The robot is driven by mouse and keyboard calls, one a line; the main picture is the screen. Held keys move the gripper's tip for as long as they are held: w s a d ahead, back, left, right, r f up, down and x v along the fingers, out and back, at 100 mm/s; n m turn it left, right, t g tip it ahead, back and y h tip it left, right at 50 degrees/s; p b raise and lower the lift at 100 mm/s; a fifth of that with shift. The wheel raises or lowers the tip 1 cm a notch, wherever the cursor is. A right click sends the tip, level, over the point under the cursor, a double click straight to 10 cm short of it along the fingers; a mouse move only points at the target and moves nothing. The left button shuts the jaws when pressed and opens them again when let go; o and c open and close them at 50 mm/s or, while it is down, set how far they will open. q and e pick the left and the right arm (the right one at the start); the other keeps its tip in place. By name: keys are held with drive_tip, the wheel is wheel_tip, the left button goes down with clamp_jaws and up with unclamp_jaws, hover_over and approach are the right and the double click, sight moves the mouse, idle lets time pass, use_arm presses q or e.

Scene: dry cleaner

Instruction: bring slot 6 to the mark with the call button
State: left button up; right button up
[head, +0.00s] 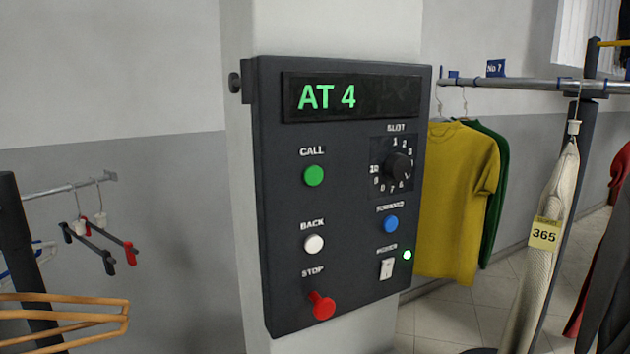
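A dark control panel (345,215) is mounted on a pale pillar. Its display (352,97) reads "AT 4" in green. The green CALL button (314,176) is at left, above the white BACK button (314,244) and the red STOP button (321,306). At right is the black SLOT dial (398,166), ringed by numbers; its exact setting is too small to tell. Below it are the blue FORWARD button (391,223) and the white power switch (387,268), with a lit green lamp (407,254) beside it. Neither gripper is in view.
Empty hangers (98,240) hang at left. Wooden hangers (65,316) are at lower left.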

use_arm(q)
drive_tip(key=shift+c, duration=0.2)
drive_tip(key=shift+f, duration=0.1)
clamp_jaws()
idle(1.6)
